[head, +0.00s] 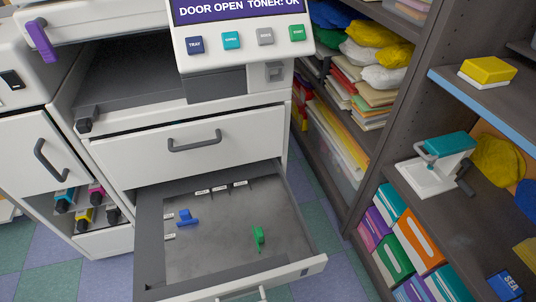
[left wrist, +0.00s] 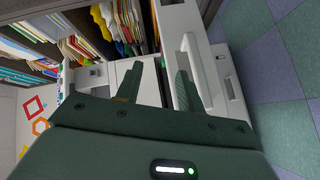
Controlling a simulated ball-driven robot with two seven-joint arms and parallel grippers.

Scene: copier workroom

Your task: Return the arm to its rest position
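My left gripper (left wrist: 160,80) shows only in the left wrist view. Its two dark green fingers stand apart, with white copier surface visible between them and nothing held. Neither arm shows in the head view, and my right gripper is in no view. The white copier (head: 190,125) stands in front of me, and its display (head: 240,8) reads "DOOR OPEN TONER: OK". Its lower paper drawer (head: 310,266) is pulled out, with a blue guide (head: 187,218) and a green guide (head: 259,238) inside and no paper visible.
Shelves (head: 425,90) with folders and bags stand right of the copier. A white and teal device (head: 440,160) sits on a right-hand shelf. Colored toner ends (head: 84,214) show at lower left. The open drawer juts out over the tiled floor (head: 345,262).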

